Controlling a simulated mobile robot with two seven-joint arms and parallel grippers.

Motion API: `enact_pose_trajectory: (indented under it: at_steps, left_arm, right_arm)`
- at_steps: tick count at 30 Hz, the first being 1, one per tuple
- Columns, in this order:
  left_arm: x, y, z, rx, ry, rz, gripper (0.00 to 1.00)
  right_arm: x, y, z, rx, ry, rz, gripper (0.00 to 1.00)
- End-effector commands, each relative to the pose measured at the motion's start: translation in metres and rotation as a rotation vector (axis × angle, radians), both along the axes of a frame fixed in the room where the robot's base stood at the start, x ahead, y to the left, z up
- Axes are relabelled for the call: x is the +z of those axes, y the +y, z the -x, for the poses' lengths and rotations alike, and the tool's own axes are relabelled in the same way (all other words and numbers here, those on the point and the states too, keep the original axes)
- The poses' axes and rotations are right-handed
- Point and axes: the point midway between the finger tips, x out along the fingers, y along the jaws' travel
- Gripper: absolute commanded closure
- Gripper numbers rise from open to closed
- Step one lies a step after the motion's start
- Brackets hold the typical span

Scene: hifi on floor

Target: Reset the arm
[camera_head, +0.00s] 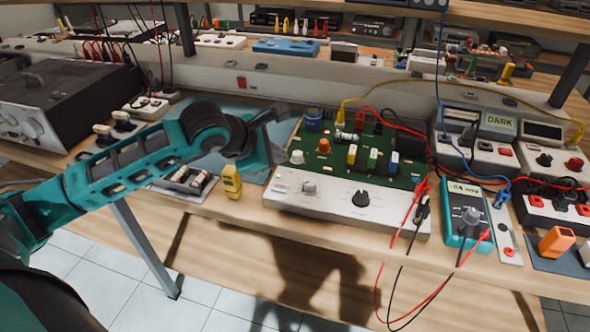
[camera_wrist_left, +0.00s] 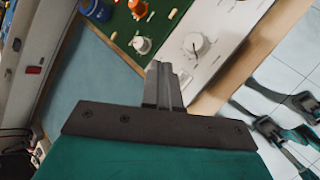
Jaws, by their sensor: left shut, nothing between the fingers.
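My left arm, teal with a dark wrist, reaches in from the left in the head view. Its gripper (camera_head: 272,128) is above the blue mat (camera_head: 252,172), just left of the green circuit board unit (camera_head: 372,205). In the left wrist view the gripper (camera_wrist_left: 165,85) has its fingers together with nothing between them, beside the unit's white front panel (camera_wrist_left: 215,35). My right gripper is not in the head view.
A yellow device (camera_head: 231,182) stands near the bench's front edge. A black box (camera_head: 60,100) is at the left. A teal multimeter (camera_head: 467,215) and red and black leads (camera_head: 410,235) are at the right. The tiled floor is clear in front.

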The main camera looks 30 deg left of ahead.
Motion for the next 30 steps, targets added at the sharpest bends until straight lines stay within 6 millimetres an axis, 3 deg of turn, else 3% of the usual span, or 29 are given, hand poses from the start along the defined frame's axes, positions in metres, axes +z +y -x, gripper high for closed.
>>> enact_pose_trajectory:
  at_steps: [7, 11, 15, 18, 21, 25, 30]
  left_arm:
    - [-0.003, -0.003, 0.001, -0.003, 0.007, 0.019, 1.0]
    - [-0.017, -0.033, 0.011, -0.028, 0.054, 0.187, 1.0]
    - [-0.031, -0.094, 0.035, -0.036, 0.156, 0.587, 1.0]
    - [-0.029, -0.132, 0.05, 0.008, 0.236, 0.929, 1.0]
    - [-0.02, -0.154, 0.059, 0.099, 0.313, 1.265, 1.0]
    - [-0.013, -0.162, 0.062, 0.29, 0.404, 1.689, 1.0]
    - [-0.029, -0.144, 0.062, 0.667, 0.513, 2.199, 1.0]
  right_arm:
    - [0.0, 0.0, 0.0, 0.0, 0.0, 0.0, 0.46]
    - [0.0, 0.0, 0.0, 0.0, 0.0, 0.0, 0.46]
    - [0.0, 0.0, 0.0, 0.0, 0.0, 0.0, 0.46]
    - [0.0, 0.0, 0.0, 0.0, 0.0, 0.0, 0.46]
    - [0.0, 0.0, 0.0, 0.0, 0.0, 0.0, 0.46]
    - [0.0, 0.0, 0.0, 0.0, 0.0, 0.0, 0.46]
    - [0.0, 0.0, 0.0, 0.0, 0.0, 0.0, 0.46]
